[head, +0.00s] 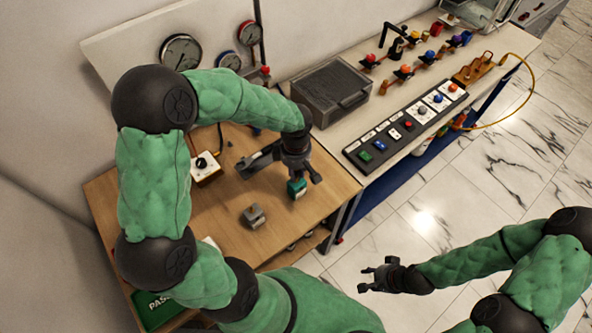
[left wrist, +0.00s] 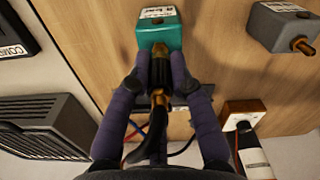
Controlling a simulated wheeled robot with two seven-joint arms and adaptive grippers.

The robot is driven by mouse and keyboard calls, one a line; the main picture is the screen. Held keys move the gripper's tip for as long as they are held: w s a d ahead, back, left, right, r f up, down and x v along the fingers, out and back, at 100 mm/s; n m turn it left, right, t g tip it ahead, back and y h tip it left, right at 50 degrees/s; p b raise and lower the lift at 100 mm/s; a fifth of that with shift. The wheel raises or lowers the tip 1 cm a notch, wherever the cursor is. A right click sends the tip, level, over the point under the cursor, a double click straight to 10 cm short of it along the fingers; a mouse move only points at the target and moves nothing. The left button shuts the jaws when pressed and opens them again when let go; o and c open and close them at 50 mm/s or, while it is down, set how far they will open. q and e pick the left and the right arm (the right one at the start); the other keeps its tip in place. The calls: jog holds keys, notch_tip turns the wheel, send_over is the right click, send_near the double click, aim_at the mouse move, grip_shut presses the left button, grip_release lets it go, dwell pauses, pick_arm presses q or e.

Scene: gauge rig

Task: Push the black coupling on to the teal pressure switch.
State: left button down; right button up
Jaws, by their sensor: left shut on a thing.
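The teal pressure switch (left wrist: 158,32) is a box with a white label on top, at the top of the left wrist view. It also shows in the head view (head: 297,188) on the wooden table, below my left gripper (head: 303,177). In the left wrist view my left gripper (left wrist: 159,80) is shut on the black coupling (left wrist: 161,72). The coupling points at the switch, with brass at its near end. Brass shows between coupling and switch; I cannot tell how far the coupling is on. My right gripper (head: 366,279) is open and empty above the floor.
A grey box with a brass stub (left wrist: 285,26) stands right of the switch; it also shows in the head view (head: 254,215). A white-topped knob box (head: 205,168) is at the left. A control panel (head: 405,127) lies along the bench. Wires hang below the coupling.

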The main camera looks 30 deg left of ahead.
pick_arm(q)
jog(key=shift+f+b, duration=1)
jog(key=shift+b, duration=0.05)
dwell(0.6)
dwell(0.4)
jog(key=c, duration=0.7)
grip_release()
